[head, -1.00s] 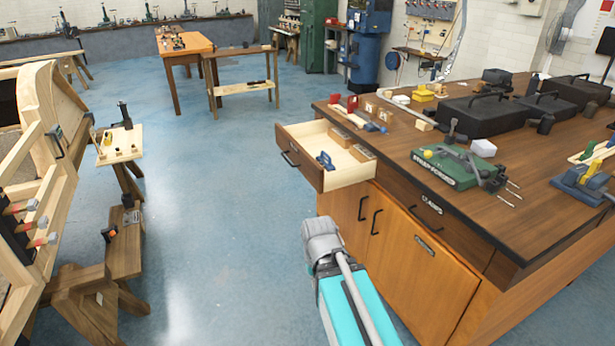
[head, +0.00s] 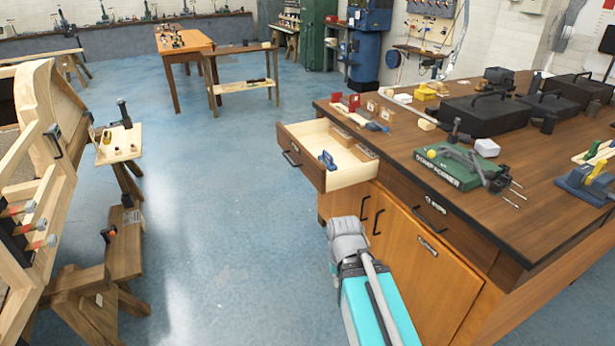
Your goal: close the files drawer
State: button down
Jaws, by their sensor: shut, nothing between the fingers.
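An open drawer (head: 303,165) sticks out of the left end of the wooden workbench (head: 470,185). Its dark front with a black handle (head: 291,158) faces left. Inside lie a blue-handled tool (head: 327,160) and several small wooden blocks. I cannot read a label on this drawer. My arm comes up from the bottom edge, with a teal link and a grey joint just below and in front of the open drawer. In the picture the joint is close below the drawer, apart from it. My gripper cannot be made out.
A shut drawer (head: 440,215) with a small label sits to the right, above cabinet doors (head: 400,255). Tools and black cases (head: 485,115) crowd the bench top. A wooden frame and trestle (head: 110,265) stand at left. Blue floor (head: 215,220) between is clear.

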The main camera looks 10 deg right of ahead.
aim_at(302, 142)
jog(key=z, duration=0.05)
jog(key=i, duration=1)
